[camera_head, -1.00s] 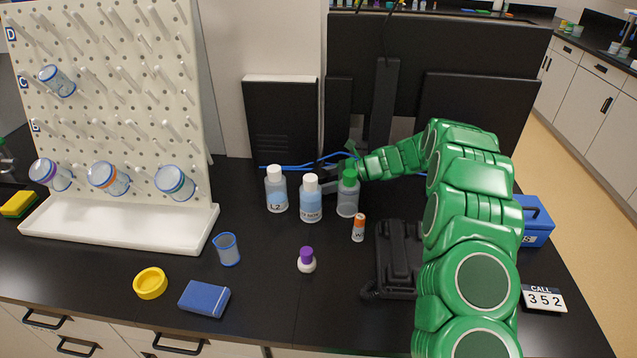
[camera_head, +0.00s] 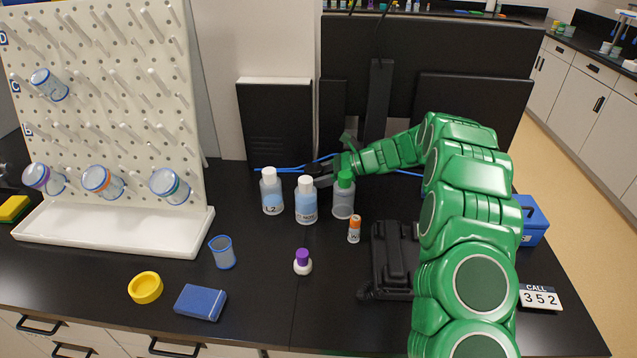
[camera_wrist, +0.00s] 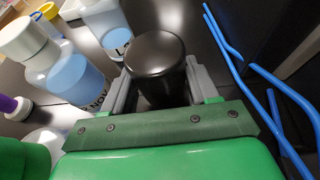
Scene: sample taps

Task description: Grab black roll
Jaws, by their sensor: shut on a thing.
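The black roll (camera_wrist: 157,68) is a glossy dark cylinder in the wrist view. It sits between the grey fingers of my gripper (camera_wrist: 158,88), which is shut on it. In the head view my gripper (camera_head: 322,172) is behind the bottles at the back of the bench. The roll is hard to make out there, dark against dark and partly hidden by the bottles. I cannot tell whether it still touches the bench.
A bottle marked L2 (camera_head: 271,192), a white-capped bottle (camera_head: 306,202) and a green-capped bottle (camera_head: 343,196) stand close in front of my gripper. Blue cables (camera_wrist: 240,75) lie to the right in the wrist view. A pegboard rack (camera_head: 110,110) stands at left.

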